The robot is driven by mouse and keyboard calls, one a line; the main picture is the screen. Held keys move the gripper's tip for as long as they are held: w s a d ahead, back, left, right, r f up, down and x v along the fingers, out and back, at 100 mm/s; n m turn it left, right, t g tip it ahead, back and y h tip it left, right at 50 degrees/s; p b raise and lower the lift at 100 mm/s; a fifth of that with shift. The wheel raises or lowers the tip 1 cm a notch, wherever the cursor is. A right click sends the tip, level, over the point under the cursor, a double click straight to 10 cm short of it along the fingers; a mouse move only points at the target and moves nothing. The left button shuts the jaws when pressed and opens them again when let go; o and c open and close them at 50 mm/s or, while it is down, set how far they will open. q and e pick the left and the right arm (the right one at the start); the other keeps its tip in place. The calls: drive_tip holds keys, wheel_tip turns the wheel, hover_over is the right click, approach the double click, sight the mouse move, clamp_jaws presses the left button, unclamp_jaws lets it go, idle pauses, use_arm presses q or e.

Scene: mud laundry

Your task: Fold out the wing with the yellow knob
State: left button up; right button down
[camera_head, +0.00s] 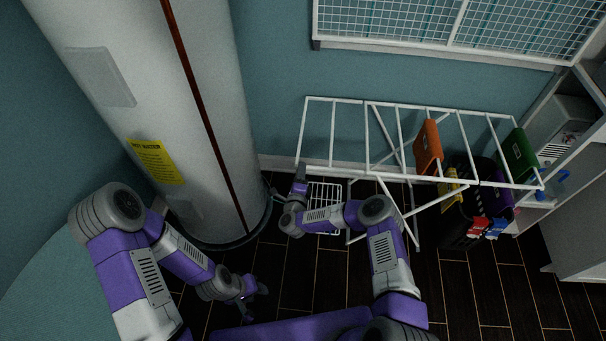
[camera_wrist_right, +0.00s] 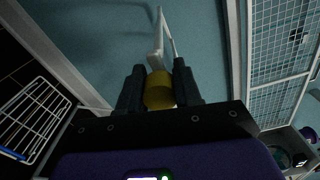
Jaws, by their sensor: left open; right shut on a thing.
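The white drying rack (camera_head: 368,140) stands against the teal wall in the head view. Its top rails reach left to a corner beside my right gripper (camera_head: 299,178). In the right wrist view, my right gripper (camera_wrist_right: 159,92) is shut on the yellow knob (camera_wrist_right: 159,88), with a finger on each side. White bars of the wing (camera_wrist_right: 158,38) run away from the knob. The knob is hidden in the head view, and the wing's exact angle is hard to tell. My left gripper (camera_head: 251,288) is open and empty, low over the floor at the lower left.
A large white water heater (camera_head: 165,80) with a yellow label stands left of the rack. A wire basket (camera_head: 323,196) is below the rack's left part. An orange cloth (camera_head: 428,147) and a green cloth (camera_head: 518,156) hang at right. A wall-mounted grid (camera_head: 400,18) is above.

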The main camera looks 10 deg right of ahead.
drive_tip(key=shift+a+r, duration=0.1)
drive_tip(key=shift+a, duration=0.1)
drive_tip(key=c, duration=0.8)
unclamp_jaws()
drive_tip(key=shift+s+r, duration=0.1)
drive_tip(key=shift+d, duration=0.1)
drive_tip(key=shift+p+v, duration=1.15)
drive_tip(key=shift+v, duration=2.6)
